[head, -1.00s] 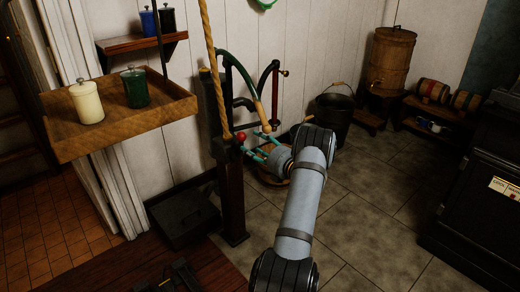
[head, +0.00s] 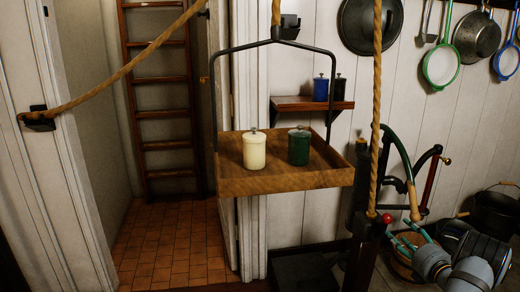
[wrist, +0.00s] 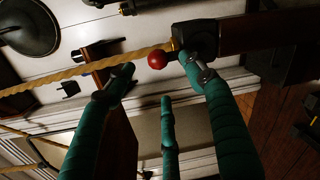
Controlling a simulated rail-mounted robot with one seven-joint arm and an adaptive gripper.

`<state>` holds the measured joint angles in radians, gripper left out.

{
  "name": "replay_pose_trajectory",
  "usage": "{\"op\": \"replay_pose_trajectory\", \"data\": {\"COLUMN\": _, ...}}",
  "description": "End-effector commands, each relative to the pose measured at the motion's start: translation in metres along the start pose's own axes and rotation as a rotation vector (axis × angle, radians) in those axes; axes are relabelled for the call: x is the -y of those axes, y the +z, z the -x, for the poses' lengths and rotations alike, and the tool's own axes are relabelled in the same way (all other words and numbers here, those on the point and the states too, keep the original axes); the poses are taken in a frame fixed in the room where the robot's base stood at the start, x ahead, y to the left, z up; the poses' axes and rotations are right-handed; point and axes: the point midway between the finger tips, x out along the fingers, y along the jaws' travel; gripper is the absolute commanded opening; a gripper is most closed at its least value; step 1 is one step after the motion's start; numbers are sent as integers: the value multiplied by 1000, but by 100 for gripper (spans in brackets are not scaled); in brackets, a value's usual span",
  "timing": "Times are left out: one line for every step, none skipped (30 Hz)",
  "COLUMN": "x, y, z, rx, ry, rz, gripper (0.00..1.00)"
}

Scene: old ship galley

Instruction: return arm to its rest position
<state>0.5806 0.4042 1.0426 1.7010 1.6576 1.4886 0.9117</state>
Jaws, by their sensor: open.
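My gripper (head: 408,240) shows its teal fingers at the lower right of the head view, just right of a dark post, with my arm's grey links below it. In the wrist view my gripper (wrist: 160,82) has its green fingers spread apart with nothing between them. A red knob (wrist: 157,61) on the post shows just beyond the fingertips. The same red knob (head: 387,218) stands left of the fingers in the head view. Whether the fingers touch the knob or post cannot be told.
A hanging wooden tray (head: 285,184) holds a cream canister (head: 254,151) and a green canister (head: 299,147). A rope (head: 376,110) runs down beside the post. A black bucket (head: 494,213) stands at the right. A doorway with a ladder (head: 165,147) is at the left.

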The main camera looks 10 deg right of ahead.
Motion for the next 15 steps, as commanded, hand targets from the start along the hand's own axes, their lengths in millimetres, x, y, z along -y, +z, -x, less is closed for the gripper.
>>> {"op": "replay_pose_trajectory", "data": {"x": -1, "y": -2, "z": -10, "rx": -4, "ry": 3, "rz": 3, "gripper": 54}}
{"op": "replay_pose_trajectory", "data": {"x": -1, "y": -1, "z": -16, "rx": -3, "ry": 3, "rz": 3, "gripper": 54}}
{"op": "replay_pose_trajectory", "data": {"x": -1, "y": -1, "z": -24, "rx": -3, "ry": 4, "rz": 3, "gripper": 54}}
{"op": "replay_pose_trajectory", "data": {"x": -1, "y": -1, "z": -30, "rx": -2, "ry": 4, "rz": 4, "gripper": 54}}
{"op": "replay_pose_trajectory", "data": {"x": -1, "y": -1, "z": -36, "rx": -2, "ry": 4, "rz": 2, "gripper": 54}}
{"op": "replay_pose_trajectory", "data": {"x": -1, "y": -1, "z": -44, "rx": -2, "ry": 4, "rz": 3, "gripper": 54}}
{"op": "replay_pose_trajectory", "data": {"x": -1, "y": -1, "z": -51, "rx": -2, "ry": 4, "rz": 4, "gripper": 54}}
{"op": "replay_pose_trajectory", "data": {"x": -2, "y": -1, "z": -57, "rx": -1, "ry": 4, "rz": 2, "gripper": 54}}
{"op": "replay_pose_trajectory", "data": {"x": -1, "y": 0, "z": -63, "rx": -1, "ry": 3, "rz": 3, "gripper": 54}}
{"op": "replay_pose_trajectory", "data": {"x": -1, "y": 0, "z": -68, "rx": 0, "ry": 4, "rz": 3, "gripper": 54}}
{"op": "replay_pose_trajectory", "data": {"x": -1, "y": 0, "z": -73, "rx": -1, "ry": 3, "rz": 4, "gripper": 54}}
{"op": "replay_pose_trajectory", "data": {"x": -1, "y": 0, "z": -79, "rx": 0, "ry": 4, "rz": 2, "gripper": 54}}
{"op": "replay_pose_trajectory", "data": {"x": -1, "y": 0, "z": -82, "rx": 0, "ry": 3, "rz": 3, "gripper": 54}}
{"op": "replay_pose_trajectory", "data": {"x": -1, "y": 0, "z": -86, "rx": 0, "ry": 3, "rz": 3, "gripper": 54}}
{"op": "replay_pose_trajectory", "data": {"x": -1, "y": 0, "z": -90, "rx": 0, "ry": 3, "rz": 2, "gripper": 54}}
